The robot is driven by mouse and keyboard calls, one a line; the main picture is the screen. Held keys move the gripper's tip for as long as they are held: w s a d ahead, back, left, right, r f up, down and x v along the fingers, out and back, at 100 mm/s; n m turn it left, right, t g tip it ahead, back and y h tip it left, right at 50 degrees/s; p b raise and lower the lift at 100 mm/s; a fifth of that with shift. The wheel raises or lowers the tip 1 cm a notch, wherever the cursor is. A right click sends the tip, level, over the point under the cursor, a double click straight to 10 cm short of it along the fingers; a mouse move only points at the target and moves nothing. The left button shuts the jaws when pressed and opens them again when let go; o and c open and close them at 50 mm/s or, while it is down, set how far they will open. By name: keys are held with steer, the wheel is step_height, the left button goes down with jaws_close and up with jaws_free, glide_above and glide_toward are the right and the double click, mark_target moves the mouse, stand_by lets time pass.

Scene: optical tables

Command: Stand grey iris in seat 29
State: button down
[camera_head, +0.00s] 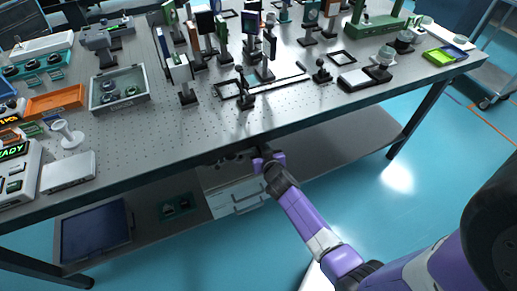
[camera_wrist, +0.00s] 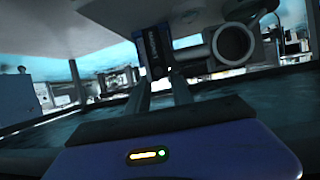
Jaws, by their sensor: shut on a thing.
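My gripper (camera_head: 268,158) is at the table's front edge, low against its underside in the head view. In the wrist view my gripper (camera_wrist: 160,88) has its two fingers close together on a dark upright part. A grey ring with a dark opening, seemingly the grey iris (camera_wrist: 232,42), sits just right of the fingertips and appears joined to that part. In the head view, dark shapes left of the gripper lie in shadow, too small to make out. No seat number is legible, so I cannot tell which place is seat 29.
The perforated optical table (camera_head: 215,125) carries several posts with optics at its back. Black square outlines (camera_head: 343,58) lie on it. A grey tray (camera_head: 119,88) and orange tray (camera_head: 55,102) stand left. A lower shelf (camera_head: 330,140) and drawer unit (camera_head: 235,197) are beneath. The front strip is mostly bare.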

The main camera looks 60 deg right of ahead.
steer(key=shift+w+d+r, duration=0.2)
steer(key=shift+w+d, duration=0.2)
steer(key=shift+w, duration=0.1)
steer(key=shift+f+b, duration=1)
steer(key=shift+f, duration=0.85)
steer(key=shift+f, duration=0.25)
steer(key=c, duration=1.1)
jaws_free()
